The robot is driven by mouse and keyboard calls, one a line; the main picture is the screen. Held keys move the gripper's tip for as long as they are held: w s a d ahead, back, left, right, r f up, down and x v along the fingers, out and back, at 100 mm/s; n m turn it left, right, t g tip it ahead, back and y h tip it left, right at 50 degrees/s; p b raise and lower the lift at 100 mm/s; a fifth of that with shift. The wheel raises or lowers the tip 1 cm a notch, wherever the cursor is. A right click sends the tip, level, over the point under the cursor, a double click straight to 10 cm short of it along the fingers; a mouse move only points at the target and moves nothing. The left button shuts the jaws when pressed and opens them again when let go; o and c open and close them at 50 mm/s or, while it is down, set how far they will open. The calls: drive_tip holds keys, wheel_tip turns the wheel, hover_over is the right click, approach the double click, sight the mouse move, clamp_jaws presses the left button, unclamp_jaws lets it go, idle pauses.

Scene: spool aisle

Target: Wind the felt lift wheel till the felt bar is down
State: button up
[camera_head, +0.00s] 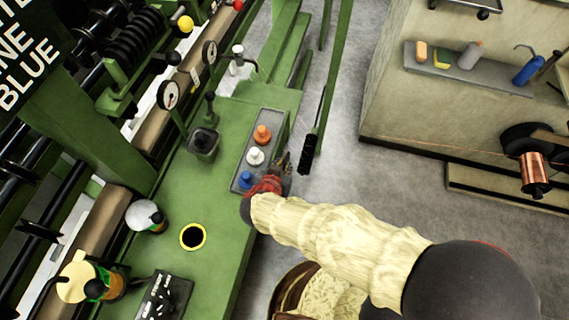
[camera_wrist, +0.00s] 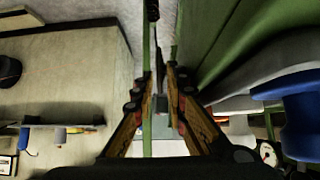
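I cannot pick out the felt lift wheel for certain in either view. A long tan bar (camera_head: 98,222) runs along the green machine at the left in the head view; I cannot tell whether it is the felt bar. My gripper (camera_head: 284,160) is beside the right edge of a grey panel with orange, white and blue knobs, apart from the knobs as far as I can see. In the wrist view my gripper's fingers (camera_wrist: 163,78) lean in toward each other and hold nothing that I can make out. Whether the tips meet is unclear.
A black brush (camera_head: 309,153) on a green pole is close to my gripper. A shelf (camera_head: 405,58) and copper spool (camera_head: 533,176) stand right. Grey floor lies between.

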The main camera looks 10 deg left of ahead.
drive_tip(key=v, duration=0.9)
drive_tip(key=shift+s+r, duration=0.2)
drive_tip(key=shift+s, duration=0.05)
